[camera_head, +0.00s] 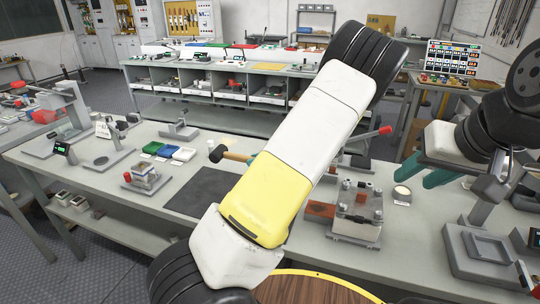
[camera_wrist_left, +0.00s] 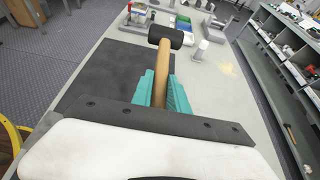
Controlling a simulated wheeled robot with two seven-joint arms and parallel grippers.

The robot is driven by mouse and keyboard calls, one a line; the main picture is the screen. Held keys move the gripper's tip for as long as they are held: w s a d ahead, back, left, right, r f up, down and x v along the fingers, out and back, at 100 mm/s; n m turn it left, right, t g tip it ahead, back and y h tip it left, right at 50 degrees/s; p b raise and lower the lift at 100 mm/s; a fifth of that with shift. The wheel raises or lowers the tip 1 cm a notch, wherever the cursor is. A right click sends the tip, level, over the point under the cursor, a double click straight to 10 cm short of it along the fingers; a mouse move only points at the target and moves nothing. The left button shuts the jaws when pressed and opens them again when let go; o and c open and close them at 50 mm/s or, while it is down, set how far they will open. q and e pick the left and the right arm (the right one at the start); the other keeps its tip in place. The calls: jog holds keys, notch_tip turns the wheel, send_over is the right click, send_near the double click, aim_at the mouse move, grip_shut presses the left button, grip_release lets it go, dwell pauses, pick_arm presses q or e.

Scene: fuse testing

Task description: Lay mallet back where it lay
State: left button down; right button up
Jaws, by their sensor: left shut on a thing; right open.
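The mallet has a black head (camera_head: 217,153) and a light wooden handle (camera_head: 237,157). My left gripper (camera_head: 253,158) is shut on the handle, mostly hidden behind my own arm in the head view. In the left wrist view, the teal fingers (camera_wrist_left: 161,92) hold the handle (camera_wrist_left: 161,72) between them, and the black head (camera_wrist_left: 166,37) points away from me. The mallet is over the grey workbench (camera_head: 270,143); its height above the top is hard to tell. My right gripper (camera_head: 422,173) is open and empty at the right, over the bench.
A dark mat (camera_head: 203,188) lies on the bench left of the mallet. Green, blue and white trays (camera_head: 168,151) stand beyond it. A metal fixture (camera_head: 358,212) with a brown block (camera_head: 320,210) stands right of my left arm.

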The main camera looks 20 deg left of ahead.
pick_arm(q)
jog(key=shift+w+f, duration=0.1)
jog(key=shift+f, duration=4.6)
jog(key=c, duration=1.2)
grip_release()
jog(key=shift+d, duration=0.1)
jog(key=v, duration=0.7)
jog(key=shift+d+r, duration=0.1)
jog(key=shift+d, duration=0.1)
jog(key=s+d+r+n+t+h, duration=0.3)
jog(key=s+r+n+h, duration=1.2)
jog(key=s+r, duration=1)
jog(key=n+t, duration=0.2)
jog(key=n, duration=0.1)
jog(key=shift+s+r, duration=0.15)
jog(key=shift+r, duration=0.25)
